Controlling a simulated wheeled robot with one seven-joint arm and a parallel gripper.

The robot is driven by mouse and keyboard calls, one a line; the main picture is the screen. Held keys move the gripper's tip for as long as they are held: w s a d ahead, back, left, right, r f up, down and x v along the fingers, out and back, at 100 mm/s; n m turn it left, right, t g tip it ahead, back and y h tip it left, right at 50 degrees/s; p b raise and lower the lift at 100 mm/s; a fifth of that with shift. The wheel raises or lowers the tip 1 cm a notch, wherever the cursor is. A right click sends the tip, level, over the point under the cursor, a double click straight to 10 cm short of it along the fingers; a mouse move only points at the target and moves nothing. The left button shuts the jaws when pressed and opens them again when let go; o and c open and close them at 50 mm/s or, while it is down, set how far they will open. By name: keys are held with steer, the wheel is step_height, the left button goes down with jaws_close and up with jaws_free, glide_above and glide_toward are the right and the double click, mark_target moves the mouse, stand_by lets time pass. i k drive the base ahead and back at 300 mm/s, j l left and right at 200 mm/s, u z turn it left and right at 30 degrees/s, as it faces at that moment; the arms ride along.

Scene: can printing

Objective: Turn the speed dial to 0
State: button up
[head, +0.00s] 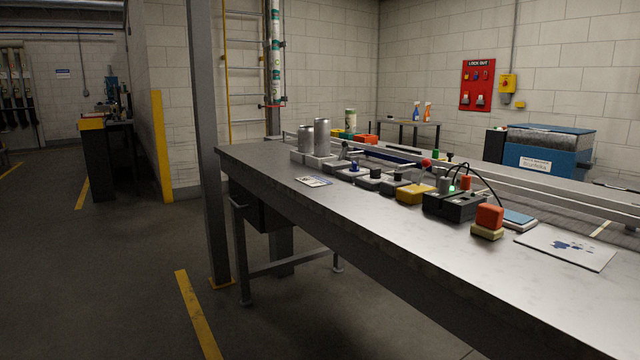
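A row of small control units stands on the metal workbench (330,210). It includes a unit with a blue knob (354,166) and two units with dark knobs, one (375,173) left of the other (399,177). One of these may be the speed dial, but I cannot tell which. Their marks and settings are too small to read. A black control box (453,206) with a green light and cables sits further right. My gripper is not in view.
Two metal cans (322,137) stand at the bench's far left end. A yellow box (415,193), an orange button block (488,220) and a printed sheet (566,248) lie along the bench. A grey post (203,150) stands by its left end. The floor at left is open.

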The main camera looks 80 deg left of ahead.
mark_target(375, 173)
steer(key=u, duration=2.45)
steer(key=i+j+z, duration=0.15)
steer(key=i+j, duration=0.2)
